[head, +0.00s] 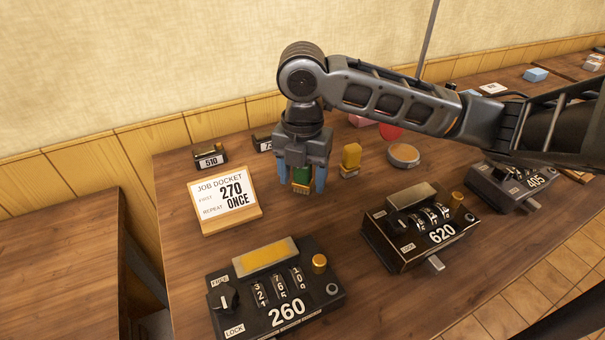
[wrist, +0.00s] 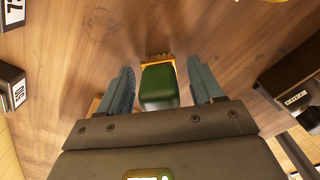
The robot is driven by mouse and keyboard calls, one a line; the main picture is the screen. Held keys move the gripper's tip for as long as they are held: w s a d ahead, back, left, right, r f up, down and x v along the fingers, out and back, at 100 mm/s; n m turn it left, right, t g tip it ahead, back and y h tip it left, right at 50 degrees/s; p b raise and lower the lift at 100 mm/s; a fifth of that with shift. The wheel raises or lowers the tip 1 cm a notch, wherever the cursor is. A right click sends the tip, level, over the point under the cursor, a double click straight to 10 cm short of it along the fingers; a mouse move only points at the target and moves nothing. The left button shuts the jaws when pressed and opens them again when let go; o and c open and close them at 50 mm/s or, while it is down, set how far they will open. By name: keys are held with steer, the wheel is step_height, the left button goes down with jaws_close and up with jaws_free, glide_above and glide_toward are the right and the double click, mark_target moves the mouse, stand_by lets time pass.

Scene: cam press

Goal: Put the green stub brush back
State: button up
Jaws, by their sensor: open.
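The green stub brush (head: 301,177) stands on the wooden table, right of the job docket card. In the wrist view the brush (wrist: 159,84) shows its green body with an orange-brown base and bristles. My gripper (head: 302,181) is above it and pointing down, with its two blue-grey fingers on either side. In the wrist view my gripper (wrist: 162,86) has a visible gap between each finger and the brush. It is open. A similar yellow brush (head: 350,160) stands just to the right.
Machines marked 260 (head: 273,288), 620 (head: 421,228) and 405 (head: 509,187) stand on the table. A small block marked 510 (head: 211,157) is behind the docket. A round tin (head: 403,155) lies right of the yellow brush.

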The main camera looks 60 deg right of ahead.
step_height(320, 180, up, 12)
steer(key=shift+r, duration=0.15)
stand_by(0.4)
